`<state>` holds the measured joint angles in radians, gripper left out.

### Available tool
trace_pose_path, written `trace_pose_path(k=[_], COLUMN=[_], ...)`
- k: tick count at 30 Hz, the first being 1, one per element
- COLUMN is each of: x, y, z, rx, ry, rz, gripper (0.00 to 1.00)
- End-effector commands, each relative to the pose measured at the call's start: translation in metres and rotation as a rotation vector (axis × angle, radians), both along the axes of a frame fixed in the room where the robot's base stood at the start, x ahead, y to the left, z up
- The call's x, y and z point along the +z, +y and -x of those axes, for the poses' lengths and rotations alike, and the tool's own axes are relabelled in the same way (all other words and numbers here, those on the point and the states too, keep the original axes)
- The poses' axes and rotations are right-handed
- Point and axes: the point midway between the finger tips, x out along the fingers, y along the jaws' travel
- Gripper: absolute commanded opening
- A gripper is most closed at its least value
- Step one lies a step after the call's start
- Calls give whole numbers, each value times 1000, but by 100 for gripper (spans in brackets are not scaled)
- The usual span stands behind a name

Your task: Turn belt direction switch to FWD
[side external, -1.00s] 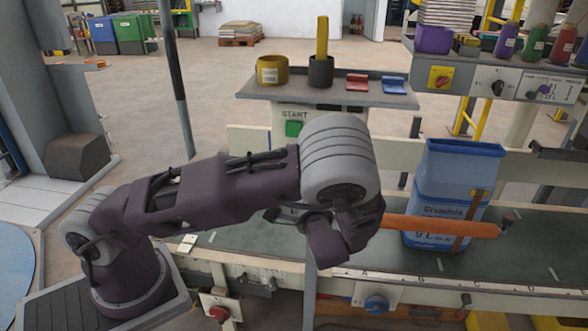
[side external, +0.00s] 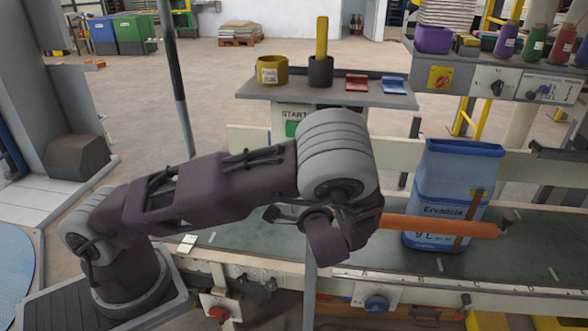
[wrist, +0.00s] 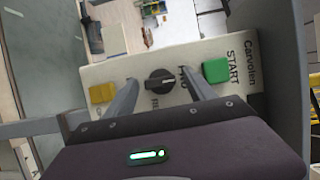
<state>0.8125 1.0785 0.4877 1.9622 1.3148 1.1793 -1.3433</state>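The belt direction switch (wrist: 160,81) is a black rotary knob on a cream control panel (wrist: 130,69) in the wrist view. Partly covered lettering sits to its right and just below it; I cannot tell which mark the knob points at. My gripper (wrist: 158,76) is open, with one finger on each side of the knob in the picture. I see no clear contact. In the side view my wrist hides the knob and my fingers mostly do not show.
A green START button (wrist: 216,70) is right of the knob and a yellow button (wrist: 102,92) left. In the side view, a blue sack (side external: 452,200) stands on the belt (side external: 390,258) behind an orange bar (side external: 440,226). A grey shelf (side external: 330,96) with cups is above the panel.

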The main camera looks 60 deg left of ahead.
Motion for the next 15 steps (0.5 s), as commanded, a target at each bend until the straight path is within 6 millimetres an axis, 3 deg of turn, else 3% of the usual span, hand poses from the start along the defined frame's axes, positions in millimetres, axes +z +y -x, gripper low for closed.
trace_pose_path(k=[5, 15], x=[0, 0], y=[-5, -61], z=[1, 25], rx=[-3, -2], ry=[0, -1], rz=[0, 2], gripper=[64, 64])
